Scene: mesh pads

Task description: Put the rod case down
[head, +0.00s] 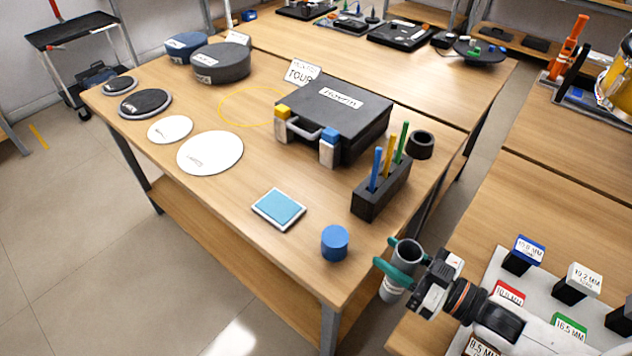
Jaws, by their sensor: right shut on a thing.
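My right gripper (398,271) has teal fingers and is shut on a grey open-topped tube, which I take as the rod case (407,252). The tube is nearly upright, leaning slightly, with its dark mouth facing up. In the head view it appears over the gap just past the right edge of the near wooden table (255,255); its height above things is hard to tell. The fingers hide part of its middle. A blue cylinder (334,243) stands on the table's near right corner, left of the tube. My left gripper is not in view.
A blue-topped pad (279,208), a black holder (366,203) with upright colored rods, a dark ring (420,144) and a black latched case (340,108) occupy the table's right side. White discs (210,153) lie left.

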